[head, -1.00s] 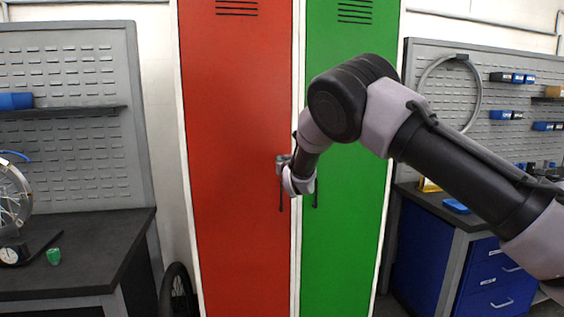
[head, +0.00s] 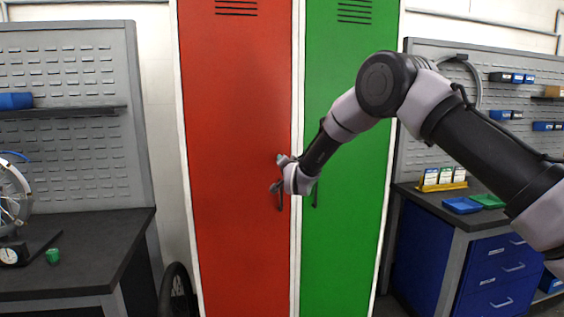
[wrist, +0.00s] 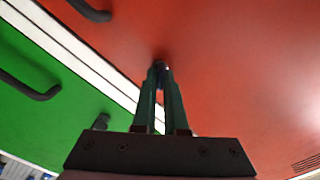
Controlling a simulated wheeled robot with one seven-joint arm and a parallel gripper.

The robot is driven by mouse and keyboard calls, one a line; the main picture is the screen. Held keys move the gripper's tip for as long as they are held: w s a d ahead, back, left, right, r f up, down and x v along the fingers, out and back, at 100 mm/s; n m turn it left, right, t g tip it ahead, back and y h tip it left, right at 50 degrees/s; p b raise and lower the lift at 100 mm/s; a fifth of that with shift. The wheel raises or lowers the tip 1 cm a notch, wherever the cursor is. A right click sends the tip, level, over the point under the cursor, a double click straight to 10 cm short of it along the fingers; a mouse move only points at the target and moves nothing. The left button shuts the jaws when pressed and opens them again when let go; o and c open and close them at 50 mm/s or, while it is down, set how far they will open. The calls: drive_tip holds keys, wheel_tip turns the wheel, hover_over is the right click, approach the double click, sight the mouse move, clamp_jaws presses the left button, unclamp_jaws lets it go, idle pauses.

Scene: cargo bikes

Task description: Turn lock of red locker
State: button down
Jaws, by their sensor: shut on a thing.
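The red locker (head: 235,110) is a tall red door in the head view, left of the green locker. Its red door fills much of the wrist view (wrist: 235,75). My gripper (head: 279,172) is at the right edge of the red door, just above its dark handle (head: 280,202). In the wrist view, my gripper (wrist: 160,72) has its two green fingers closed together at the tips on the small dark lock (wrist: 160,64) of the red door. The fingertips hide most of the lock. The wrist view is tilted relative to the doors.
The green locker (head: 345,115) adjoins on the right, with its own handle (head: 316,193). A grey workbench (head: 80,245) stands at the left. A bench with blue drawers (head: 495,285) and trays stands at the right, behind my arm.

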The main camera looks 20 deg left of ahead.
drive_tip(key=shift+f+m, duration=0.15)
drive_tip(key=shift+m, duration=3.85)
drive_tip(key=c, duration=1)
unclamp_jaws()
drive_tip(key=shift+o, duration=0.2)
drive_tip(key=v, duration=1)
drive_tip(key=shift+s+d, duration=0.3)
